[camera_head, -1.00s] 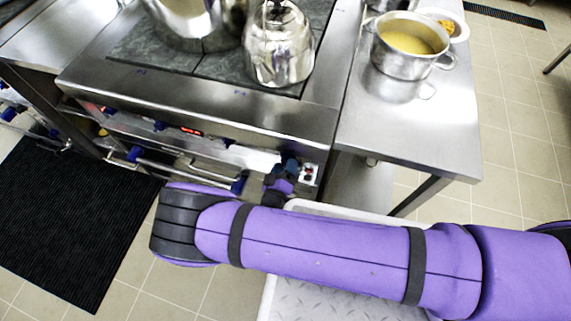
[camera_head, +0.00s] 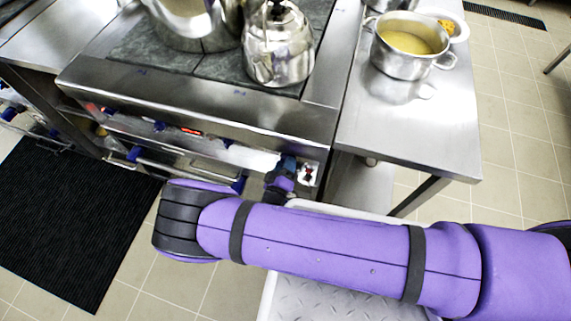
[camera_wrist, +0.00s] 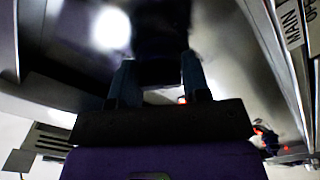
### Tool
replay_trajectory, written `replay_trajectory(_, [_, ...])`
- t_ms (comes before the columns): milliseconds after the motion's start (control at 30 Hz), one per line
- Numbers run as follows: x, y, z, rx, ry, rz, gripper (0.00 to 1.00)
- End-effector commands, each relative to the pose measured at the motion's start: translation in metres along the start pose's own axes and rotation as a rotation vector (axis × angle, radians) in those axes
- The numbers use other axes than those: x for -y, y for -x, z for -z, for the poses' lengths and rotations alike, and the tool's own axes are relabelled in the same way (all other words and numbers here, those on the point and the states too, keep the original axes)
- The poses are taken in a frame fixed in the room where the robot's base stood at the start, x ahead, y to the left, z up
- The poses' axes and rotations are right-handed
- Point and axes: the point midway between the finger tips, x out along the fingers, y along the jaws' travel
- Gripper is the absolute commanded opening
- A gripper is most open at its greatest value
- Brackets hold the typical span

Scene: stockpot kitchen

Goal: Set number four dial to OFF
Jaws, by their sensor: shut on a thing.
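My gripper (camera_head: 284,172) is at the right end of the front panel of the stove (camera_head: 215,153). In the wrist view, the two fingers of my gripper (camera_wrist: 158,66) are shut on a dark dial (camera_wrist: 160,74). This grip is at the place of the rightmost dial, which the gripper mostly hides in the head view. Other blue dials, such as one near the middle (camera_head: 159,126), sit along the panel to the left. No dial number or pointer mark can be read.
A red-lit display (camera_head: 191,131) is on the panel. A horizontal oven handle (camera_head: 185,172) runs below it. A kettle (camera_head: 279,45) stands on the stove. A pot of yellow soup (camera_head: 408,48) stands on the steel table (camera_head: 400,130) at the right. Dark and red switches (camera_head: 308,175) are beside my gripper.

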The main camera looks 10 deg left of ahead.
Motion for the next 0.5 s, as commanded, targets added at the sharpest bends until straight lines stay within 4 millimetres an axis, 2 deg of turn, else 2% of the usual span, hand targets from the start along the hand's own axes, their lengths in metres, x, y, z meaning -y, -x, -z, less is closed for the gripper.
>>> replay_trajectory(267, [0.0, 0.0002, -0.0005, 0.001, 0.174, 0.001, 0.2])
replay_trajectory(500, [-0.0002, 0.0003, -0.0005, 0.001, 0.398, 0.001, 0.2])
